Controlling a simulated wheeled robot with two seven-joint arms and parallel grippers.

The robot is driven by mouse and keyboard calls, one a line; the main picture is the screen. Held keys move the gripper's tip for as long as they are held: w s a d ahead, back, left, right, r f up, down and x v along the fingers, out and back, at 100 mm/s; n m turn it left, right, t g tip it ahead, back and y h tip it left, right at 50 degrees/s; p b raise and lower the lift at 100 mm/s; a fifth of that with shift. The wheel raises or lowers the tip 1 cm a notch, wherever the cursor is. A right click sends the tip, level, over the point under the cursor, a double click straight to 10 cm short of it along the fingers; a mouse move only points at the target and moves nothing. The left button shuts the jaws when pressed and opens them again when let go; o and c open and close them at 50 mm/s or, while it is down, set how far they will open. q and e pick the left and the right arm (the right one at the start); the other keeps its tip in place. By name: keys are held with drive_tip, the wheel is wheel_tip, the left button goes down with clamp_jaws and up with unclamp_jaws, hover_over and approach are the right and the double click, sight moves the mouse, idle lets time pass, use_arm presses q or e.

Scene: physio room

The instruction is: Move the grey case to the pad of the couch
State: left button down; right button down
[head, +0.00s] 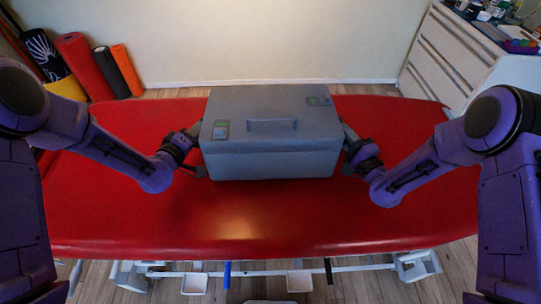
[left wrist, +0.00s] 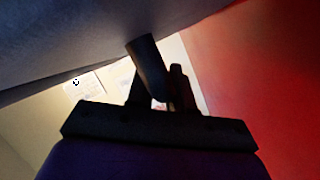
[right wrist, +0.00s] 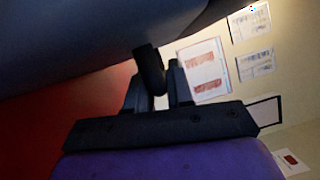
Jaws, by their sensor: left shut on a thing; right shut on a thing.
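The grey case (head: 272,150) is a closed box with a handle on its lid, over the middle of the red pad of the couch (head: 240,220). I cannot tell whether its underside touches the pad. My left gripper (head: 196,152) is shut on the case's left side. In the left wrist view its jaws (left wrist: 160,85) close around a dark side handle, under the grey case wall (left wrist: 70,45). My right gripper (head: 347,152) is shut on the case's right side. In the right wrist view its jaws (right wrist: 155,80) close around another dark side handle.
Rolled mats in red (head: 84,66), black and orange (head: 126,70) stand by the wall at the back left. A white drawer cabinet (head: 450,60) with small items on top stands at the back right. The pad is bare in front of the case.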

use_arm(q)
drive_tip(key=shift+f+b, duration=0.35)
drive_tip(key=shift+f, duration=0.2)
use_arm(e)
drive_tip(key=shift+f, duration=0.55)
use_arm(q)
drive_tip(key=c, duration=1)
unclamp_jaws()
drive_tip(key=shift+r, duration=0.1)
use_arm(e)
drive_tip(key=c, duration=1)
unclamp_jaws()
drive_tip(key=shift+r, duration=0.1)
use_arm(q)
drive_tip(key=shift+s, duration=0.1)
use_arm(e)
drive_tip(key=shift+s, duration=0.1)
drive_tip(key=v, duration=1.2)
use_arm(q)
drive_tip(key=v, duration=1.2)
drive_tip(key=shift+r, duration=0.1)
use_arm(e)
drive_tip(key=shift+r, duration=0.1)
